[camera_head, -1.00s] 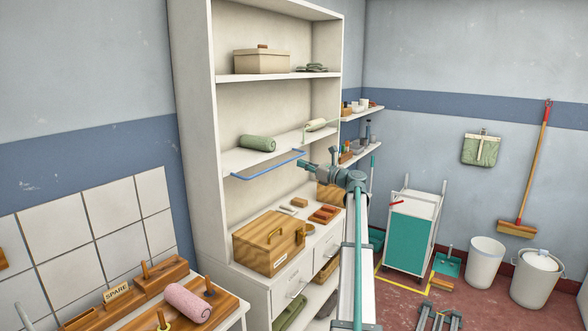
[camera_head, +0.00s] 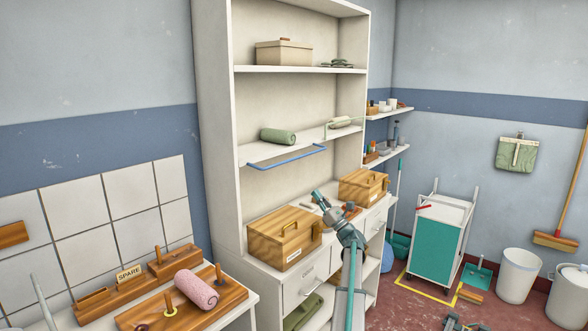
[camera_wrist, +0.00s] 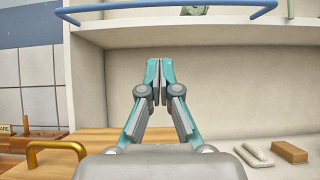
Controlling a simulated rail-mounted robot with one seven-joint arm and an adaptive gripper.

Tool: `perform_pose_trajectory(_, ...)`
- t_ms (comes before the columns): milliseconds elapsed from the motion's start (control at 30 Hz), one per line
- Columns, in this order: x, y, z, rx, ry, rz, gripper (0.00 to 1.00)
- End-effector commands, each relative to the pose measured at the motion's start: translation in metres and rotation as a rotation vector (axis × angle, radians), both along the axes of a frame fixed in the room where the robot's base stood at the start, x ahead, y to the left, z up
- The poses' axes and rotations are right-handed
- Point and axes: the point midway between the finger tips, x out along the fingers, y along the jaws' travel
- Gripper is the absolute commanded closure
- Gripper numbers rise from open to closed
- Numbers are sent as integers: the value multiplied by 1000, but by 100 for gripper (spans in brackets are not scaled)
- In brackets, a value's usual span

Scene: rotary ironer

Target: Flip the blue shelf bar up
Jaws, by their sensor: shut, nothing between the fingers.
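The blue shelf bar (camera_head: 287,159) hangs along the front edge of the middle shelf in the head view, at or just below the shelf's level. In the wrist view the blue bar (camera_wrist: 170,19) crosses the top of the picture, above the fingertips. My gripper (camera_wrist: 159,68) is shut and empty, its fingers pointing up in the wrist view. In the head view my gripper (camera_head: 317,194) is below and to the right of the bar, apart from it, above the lower counter.
A green roll (camera_head: 278,136) and a pale roll (camera_head: 340,123) lie on the middle shelf. Two wooden boxes with handles stand on the counter, one left (camera_head: 284,238) and one right (camera_head: 363,186) of my gripper. The space between gripper and bar looks clear.

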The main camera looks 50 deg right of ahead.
Motion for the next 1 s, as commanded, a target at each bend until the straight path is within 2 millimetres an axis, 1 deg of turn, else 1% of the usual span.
perform_pose_trajectory(267,1,0,0,0,2,1,100)
perform_pose_trajectory(467,10,0,9,0,2,2,100)
perform_pose_trajectory(567,20,-1,18,-1,2,3,100)
perform_pose_trajectory(900,72,-2,59,0,2,4,100)
perform_pose_trajectory(1000,82,-2,72,0,2,2,100)
